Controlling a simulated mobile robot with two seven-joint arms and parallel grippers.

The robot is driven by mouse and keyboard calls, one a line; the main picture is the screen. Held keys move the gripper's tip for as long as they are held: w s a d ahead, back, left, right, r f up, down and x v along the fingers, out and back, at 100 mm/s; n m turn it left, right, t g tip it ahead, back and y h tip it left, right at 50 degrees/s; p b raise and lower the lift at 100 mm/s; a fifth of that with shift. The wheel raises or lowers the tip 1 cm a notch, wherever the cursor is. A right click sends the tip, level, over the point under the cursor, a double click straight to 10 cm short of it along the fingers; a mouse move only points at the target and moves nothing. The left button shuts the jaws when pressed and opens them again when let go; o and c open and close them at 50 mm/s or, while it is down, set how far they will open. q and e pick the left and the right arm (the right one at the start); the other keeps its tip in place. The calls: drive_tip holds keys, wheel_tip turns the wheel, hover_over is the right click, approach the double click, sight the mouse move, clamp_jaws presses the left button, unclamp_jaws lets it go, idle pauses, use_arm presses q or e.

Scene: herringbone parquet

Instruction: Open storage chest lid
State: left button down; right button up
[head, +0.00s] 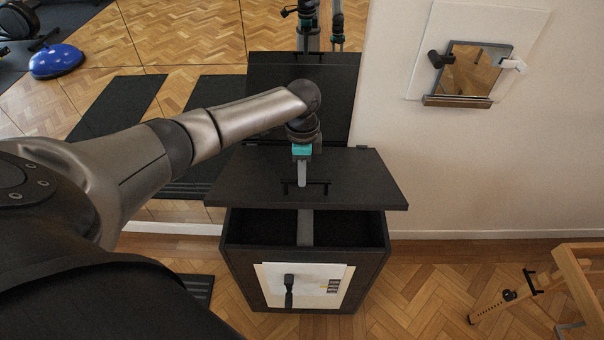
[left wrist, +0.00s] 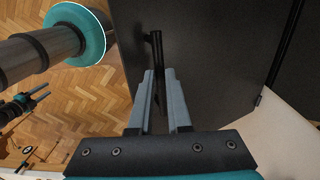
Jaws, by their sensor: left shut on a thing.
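The black storage chest (head: 231,262) stands against the mirror wall. Its lid (head: 360,178) is partly raised, with a gap at the front through which the dark inside shows. A black bar handle (head: 319,183) is on the lid's top; it also shows in the left wrist view (left wrist: 155,45). My left gripper (head: 302,183) is shut on this handle, its fingers (left wrist: 161,88) coming from above. A gripper-like shape, probably my right gripper (left wrist: 25,105), is small at the left edge of the left wrist view; its jaws are unclear.
A mirror (head: 190,40) behind the chest reflects the floor and my arms. A small framed mirror (head: 470,70) hangs on the white wall at right. A wooden frame (head: 575,280) stands at lower right. Parquet (head: 430,275) between it and the chest is clear.

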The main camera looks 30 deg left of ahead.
use_arm(q)
drive_tip(key=shift+w+a+r, duration=0.15)
drive_tip(key=shift+w+a, duration=0.1)
drive_tip(key=shift+w, duration=0.05)
drive_tip(key=c, duration=1.2)
unclamp_jaws()
drive_tip(key=shift+c, duration=0.2)
drive_tip(key=shift+o, duration=1.4)
drive_tip(key=shift+w, duration=0.15)
drive_tip(key=shift+o, duration=0.5)
drive_tip(key=shift+f, duration=0.2)
wheel_tip(320, 180, up, 15)
drive_tip(key=p, duration=0.1)
drive_tip(key=shift+r, duration=0.15)
